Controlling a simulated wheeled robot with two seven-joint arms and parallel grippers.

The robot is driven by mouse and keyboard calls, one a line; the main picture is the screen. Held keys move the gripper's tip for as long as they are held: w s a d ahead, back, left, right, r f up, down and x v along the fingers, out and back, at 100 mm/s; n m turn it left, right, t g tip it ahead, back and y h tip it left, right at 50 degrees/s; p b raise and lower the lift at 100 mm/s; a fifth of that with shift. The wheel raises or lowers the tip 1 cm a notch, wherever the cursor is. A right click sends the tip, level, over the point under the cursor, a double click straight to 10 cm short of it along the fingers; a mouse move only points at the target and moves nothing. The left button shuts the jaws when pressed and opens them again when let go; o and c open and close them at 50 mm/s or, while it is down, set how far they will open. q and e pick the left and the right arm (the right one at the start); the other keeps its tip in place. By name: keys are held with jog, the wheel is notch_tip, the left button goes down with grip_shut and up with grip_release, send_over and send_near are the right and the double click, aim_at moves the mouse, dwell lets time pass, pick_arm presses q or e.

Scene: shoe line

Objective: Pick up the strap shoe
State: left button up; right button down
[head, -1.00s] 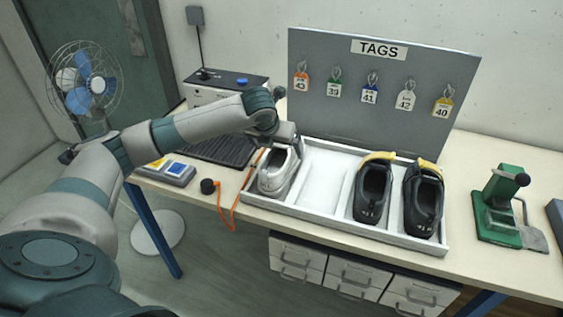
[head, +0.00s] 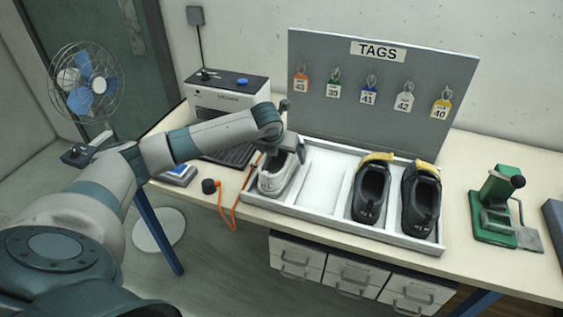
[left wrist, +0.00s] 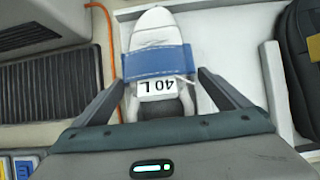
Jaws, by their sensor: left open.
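The strap shoe (head: 272,184) is pale grey-white and stands in the left compartment of the white tray. The left wrist view shows its blue strap (left wrist: 157,63), its pale toe and a label reading "40 L". My left gripper (head: 284,152) is over the back of this shoe and hides part of its upper end. In the left wrist view, the open fingers of the left gripper (left wrist: 160,82) lie one on each side of the shoe. Gaps show between fingers and shoe near the tips. My right gripper is not in view.
Two dark shoes with yellow parts, one here (head: 369,195) and one beside it (head: 421,205), fill the tray's right side. The tray's middle compartment (head: 323,185) is empty. An orange cord (head: 235,212) lies left of the tray. The tag board (head: 380,95) stands behind.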

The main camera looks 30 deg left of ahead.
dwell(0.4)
pick_arm(q)
jog(key=c, duration=1.4)
jog(key=shift+c, duration=0.2)
jog(key=shift+w+r, duration=0.1)
jog(key=shift+r, duration=0.4)
notch_tip(320, 180, up, 3)
jog(key=shift+d+r+b, duration=0.1)
jog(key=shift+r+b, duration=0.05)
jog(key=shift+b, duration=0.75)
jog(key=s+d+r+b, duration=0.2)
jog(key=s+d+r, duration=0.3)
jog(key=d, duration=0.5)
jog(key=shift+v, duration=0.95)
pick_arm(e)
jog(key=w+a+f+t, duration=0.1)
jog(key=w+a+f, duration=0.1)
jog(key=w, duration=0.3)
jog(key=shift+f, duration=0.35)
